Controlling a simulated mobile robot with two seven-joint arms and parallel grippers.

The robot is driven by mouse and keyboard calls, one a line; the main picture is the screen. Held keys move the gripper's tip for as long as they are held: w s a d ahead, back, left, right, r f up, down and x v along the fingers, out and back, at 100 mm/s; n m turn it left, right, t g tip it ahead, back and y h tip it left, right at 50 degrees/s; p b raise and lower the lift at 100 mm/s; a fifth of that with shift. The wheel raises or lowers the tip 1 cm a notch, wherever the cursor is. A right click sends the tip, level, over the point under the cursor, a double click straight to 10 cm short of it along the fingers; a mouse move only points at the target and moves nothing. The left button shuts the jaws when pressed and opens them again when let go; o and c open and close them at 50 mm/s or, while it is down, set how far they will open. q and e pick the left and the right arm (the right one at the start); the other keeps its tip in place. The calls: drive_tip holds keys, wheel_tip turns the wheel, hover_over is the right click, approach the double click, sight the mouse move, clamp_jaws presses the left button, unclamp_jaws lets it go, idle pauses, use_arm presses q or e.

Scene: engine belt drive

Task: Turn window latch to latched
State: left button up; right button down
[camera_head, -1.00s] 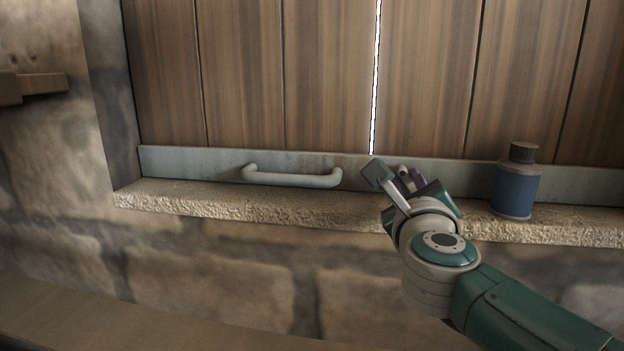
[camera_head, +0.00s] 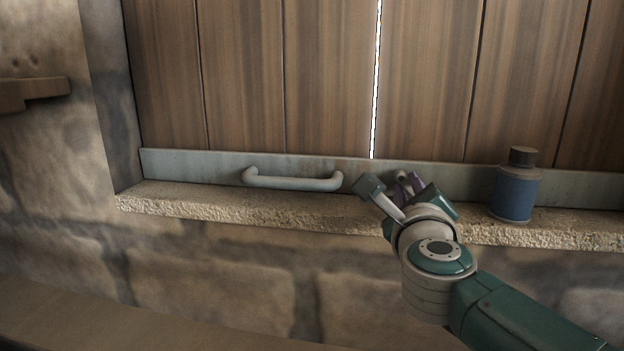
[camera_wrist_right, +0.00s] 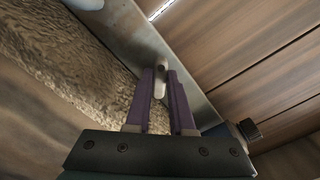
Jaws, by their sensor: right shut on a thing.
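The window latch is a small pale lever (camera_wrist_right: 161,68) on the metal rail along the bottom of the window. In the right wrist view it stands between the two purple fingers of my right gripper (camera_wrist_right: 161,80), which is shut on it. In the head view my right gripper (camera_head: 407,183) is at the rail, right of the bar handle, and its own body and fingers mostly hide the latch. My left gripper is in neither view.
A grey bar handle (camera_head: 292,182) is fixed to the metal rail (camera_head: 210,165) on the left. A blue bottle with a dark cap (camera_head: 515,190) stands on the stone sill (camera_head: 250,208) close right of my gripper. Brown wooden panels (camera_head: 330,80) rise behind.

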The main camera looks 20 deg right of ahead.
drive_tip(key=n+p, duration=0.1)
drive_tip(key=n, duration=0.3)
drive_tip(key=shift+p, duration=0.3)
drive_tip(key=shift+f+n+p, duration=0.15)
drive_tip(key=shift+n+p, duration=0.4)
drive_tip(key=shift+n, duration=1.65)
drive_tip(key=c, duration=0.8)
unclamp_jaws()
drive_tip(key=shift+f, duration=0.1)
